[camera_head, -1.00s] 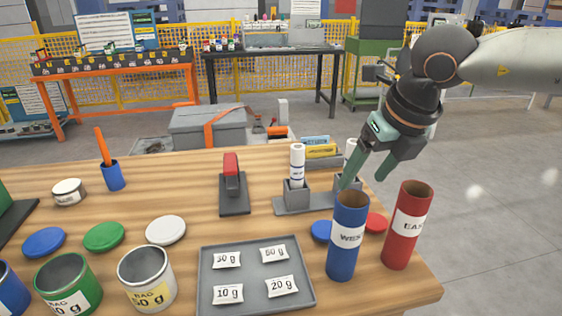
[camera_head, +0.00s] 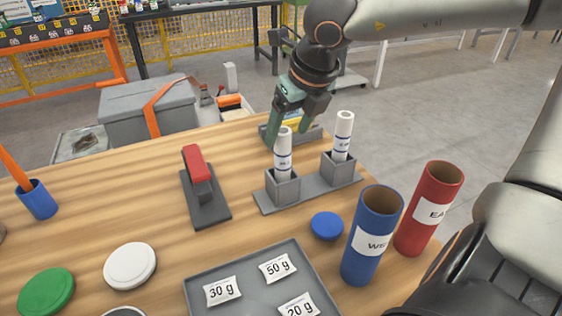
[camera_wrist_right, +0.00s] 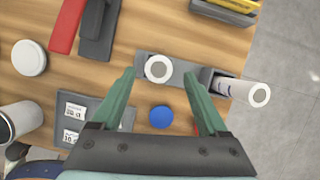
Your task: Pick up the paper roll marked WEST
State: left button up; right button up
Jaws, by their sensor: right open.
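Two white paper rolls stand upright in a grey two-socket holder (camera_head: 310,190): a left roll (camera_head: 283,155) and a right roll (camera_head: 343,135). Each has a small printed label, too small to read, so I cannot tell which says WEST. My right gripper (camera_head: 290,122) is open and empty, just behind and above the left roll in the head view. In the right wrist view the left roll's top (camera_wrist_right: 158,68) appears between the open fingers (camera_wrist_right: 158,95), not gripped; the right roll (camera_wrist_right: 250,94) is outside them. My left gripper is not in view.
A blue tube lettered "WES" (camera_head: 364,265) and a red tube lettered "EA" (camera_head: 415,235) stand at the table's right edge. A blue lid (camera_head: 326,226), a red-handled stapler (camera_head: 200,185) and a grey tray of packets (camera_head: 205,303) are nearby.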

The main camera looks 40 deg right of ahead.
aim_at(279, 148)
jog(key=shift+x, duration=3.35)
jog(key=shift+w, duration=0.15)
jog(key=shift+c, duration=0.2)
jog(key=shift+r, duration=0.1)
grip_shut()
